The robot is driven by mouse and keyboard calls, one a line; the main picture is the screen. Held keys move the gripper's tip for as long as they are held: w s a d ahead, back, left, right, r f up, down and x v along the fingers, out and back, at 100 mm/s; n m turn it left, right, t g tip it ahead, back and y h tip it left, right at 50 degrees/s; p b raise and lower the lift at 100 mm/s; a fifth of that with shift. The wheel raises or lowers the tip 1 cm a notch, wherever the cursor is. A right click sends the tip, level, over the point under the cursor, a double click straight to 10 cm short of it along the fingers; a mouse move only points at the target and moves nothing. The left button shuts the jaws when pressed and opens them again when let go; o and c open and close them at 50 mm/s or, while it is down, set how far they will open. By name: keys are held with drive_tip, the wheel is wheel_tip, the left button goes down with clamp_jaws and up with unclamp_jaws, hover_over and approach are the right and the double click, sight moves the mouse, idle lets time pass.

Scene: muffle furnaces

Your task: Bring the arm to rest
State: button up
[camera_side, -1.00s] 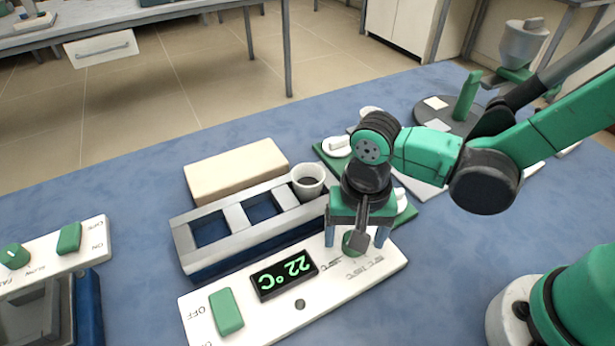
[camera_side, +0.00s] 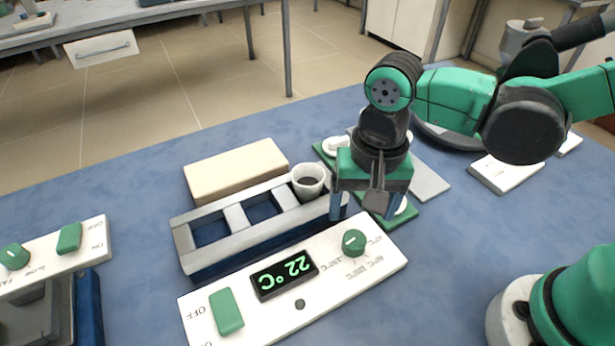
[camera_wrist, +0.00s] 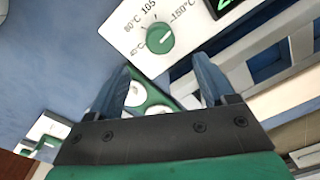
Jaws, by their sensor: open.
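My gripper (camera_side: 363,208) is open and empty in the side view. It hangs above the table, just behind the white control panel (camera_side: 350,285) and right of the metal rack. The green knob (camera_side: 354,243) on the panel is clear of the fingers. In the wrist view the two blue fingertips (camera_wrist: 163,85) are spread apart with nothing between them. The knob (camera_wrist: 160,38) shows beyond them, its pointer among temperature marks. The panel display (camera_side: 284,275) reads 22 °C in green digits.
A white crucible (camera_side: 308,181) stands in the rack (camera_side: 222,246); a beige block (camera_side: 236,171) lies behind it. A green plate (camera_side: 400,220) with white round pieces is partly hidden behind my gripper. A white slab (camera_side: 506,173) lies to the right.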

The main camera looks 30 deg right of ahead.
drive_tip(key=w+d+r+n+t, duration=0.1)
drive_tip(key=d+r+n+t, duration=0.1)
drive_tip(key=d, duration=0.4)
drive_tip(key=w+d+r+n+t, duration=0.1)
drive_tip(key=d+r+n+t, duration=0.2)
drive_tip(key=d, duration=0.4)
drive_tip(key=shift+w+r+n+t, duration=0.15)
drive_tip(key=shift+r+n+t, duration=0.25)
drive_tip(key=shift+t, duration=0.5)
